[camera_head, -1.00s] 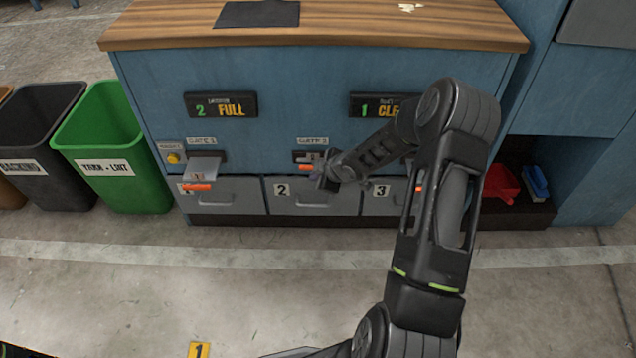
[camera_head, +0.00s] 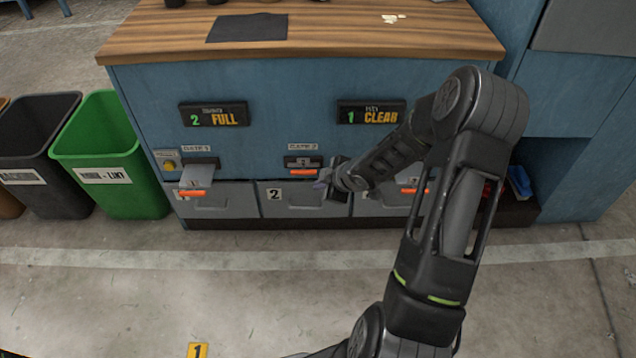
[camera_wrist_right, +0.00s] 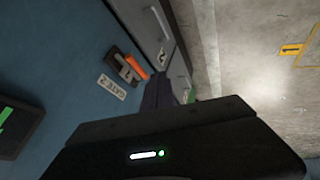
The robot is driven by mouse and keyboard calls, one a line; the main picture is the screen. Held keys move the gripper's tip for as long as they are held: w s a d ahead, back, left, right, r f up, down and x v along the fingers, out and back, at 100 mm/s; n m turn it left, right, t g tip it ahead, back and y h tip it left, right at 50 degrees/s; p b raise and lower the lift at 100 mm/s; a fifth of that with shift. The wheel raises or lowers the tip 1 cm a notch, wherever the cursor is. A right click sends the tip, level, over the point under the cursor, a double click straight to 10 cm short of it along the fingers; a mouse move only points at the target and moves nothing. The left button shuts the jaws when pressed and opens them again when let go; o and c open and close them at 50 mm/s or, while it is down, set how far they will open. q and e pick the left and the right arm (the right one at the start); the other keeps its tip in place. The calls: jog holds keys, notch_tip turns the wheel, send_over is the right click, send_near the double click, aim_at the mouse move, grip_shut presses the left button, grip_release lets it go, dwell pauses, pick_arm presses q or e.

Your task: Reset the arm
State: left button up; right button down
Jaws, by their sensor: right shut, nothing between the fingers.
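My right arm reaches in from the lower right of the head view. Its gripper (camera_head: 328,180) is shut and empty in front of the blue cabinet (camera_head: 270,135), just right of the gate 2 slot (camera_head: 303,163) with its orange handle. In the right wrist view, the dark gripper (camera_wrist_right: 160,92) shows beside the gate 2 handle (camera_wrist_right: 137,67); I see no contact there. The gate 1 lever (camera_head: 196,178) with an orange tip sticks out at the left. My left gripper is not in view.
Drawers (camera_head: 300,197) line the cabinet's bottom. A green bin (camera_head: 125,190) and a dark bin (camera_head: 38,190) stand at the left. Display panels read 2 FULL (camera_head: 213,115) and 1 CLEAR (camera_head: 370,112). A wooden top (camera_head: 340,35) covers the cabinet. The floor in front is mostly clear.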

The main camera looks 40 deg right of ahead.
dwell(0.5)
jog(key=s+a+f+m+g+y, duration=0.1)
jog(key=s+a+f+m, duration=0.2)
jog(key=a+f+m, duration=0.4)
jog(key=s+a+f+m+g+y, duration=0.15)
jog(key=s+a+m, duration=0.25)
jog(key=a, duration=0.6)
jog(key=s+a+f+g+y, duration=0.1)
jog(key=s+a+f+g, duration=0.15)
jog(key=s+a, duration=0.6)
jog(key=s+a+f+g+y, duration=0.1)
jog(key=s+a+f+g, duration=0.15)
jog(key=s+a, duration=0.6)
notch_tip(320, 180, up, 23)
jog(key=w+a+p, duration=0.1)
jog(key=p, duration=2.2)
jog(key=shift+a, duration=0.3)
jog(key=shift+w+f+h, duration=0.1)
jog(key=shift+h, duration=0.15)
